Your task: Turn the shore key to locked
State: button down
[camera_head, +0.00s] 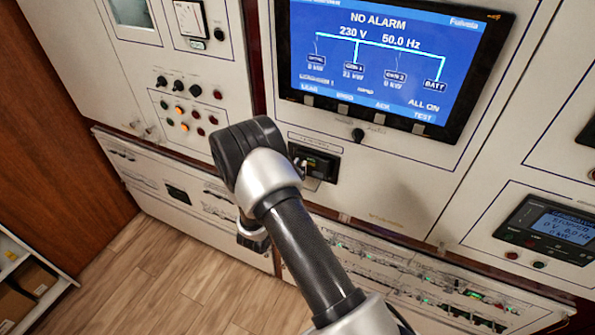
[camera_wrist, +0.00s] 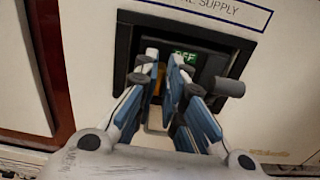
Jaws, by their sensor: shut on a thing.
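The shore supply unit is a black recessed box (camera_head: 325,165) low on the white panel, under the big screen. In the wrist view the black frame (camera_wrist: 190,30) surrounds a green OFF window (camera_wrist: 184,57). A grey cylinder (camera_wrist: 229,87) sticks out at the right. My gripper (camera_wrist: 165,62) reaches into the recess, its blue-and-grey fingers close together and shut on a small part. That part, which seems to be the shore key, is mostly hidden by the fingers. A bit of orange shows between them. In the head view my wrist hides most of the gripper.
The screen (camera_head: 385,55) above reads NO ALARM. A black knob (camera_head: 358,135) sits just under it. Lamps and switches (camera_head: 185,113) are at the left. Breaker rows (camera_head: 440,285) run below, and a generator display (camera_head: 550,230) is at the right. The wood floor (camera_head: 190,270) is clear.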

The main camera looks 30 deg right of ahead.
jog(key=m+b, duration=0.5)
jog(key=b, duration=0.3)
jog(key=m+b, duration=0.6)
jog(key=b, duration=0.2)
jog(key=f+m+b, duration=0.1)
jog(key=m+b, duration=0.5)
jog(key=b, duration=0.3)
jog(key=shift+s+d, duration=0.25)
jog(key=shift+s, duration=0.1)
jog(key=shift+r+m, duration=0.1)
jog(key=shift+m, duration=0.4)
jog(key=c, duration=1.7)
grip_release()
